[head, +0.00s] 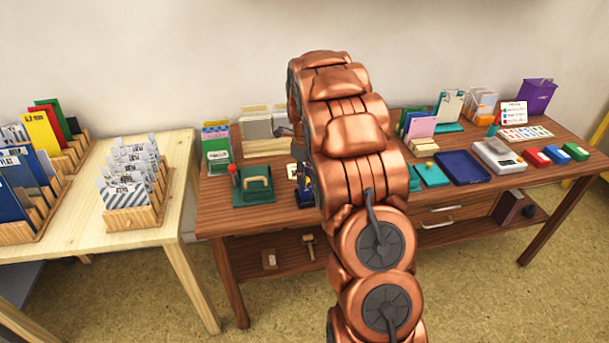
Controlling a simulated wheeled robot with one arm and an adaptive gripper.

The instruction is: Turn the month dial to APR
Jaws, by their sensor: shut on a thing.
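In the head view my copper arm rises through the middle of the picture and hides most of my gripper. Only a little dark grey (284,130) shows at the arm's left edge, seemingly part of my gripper. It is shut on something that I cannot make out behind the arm. A small dark blue device with a bit of yellow (304,194) stands on the brown table, partly hidden by the arm. It may be the dated stamp. No month dial or month lettering can be read.
A green board with a red-knobbed piece and a wooden handle (254,188) stands left of the arm. Card racks line the back. Right of it are a teal pad (432,174), a navy tray (462,168), a scale (498,156) and coloured inkpads (555,154). A pale table (150,236) adjoins on the left.

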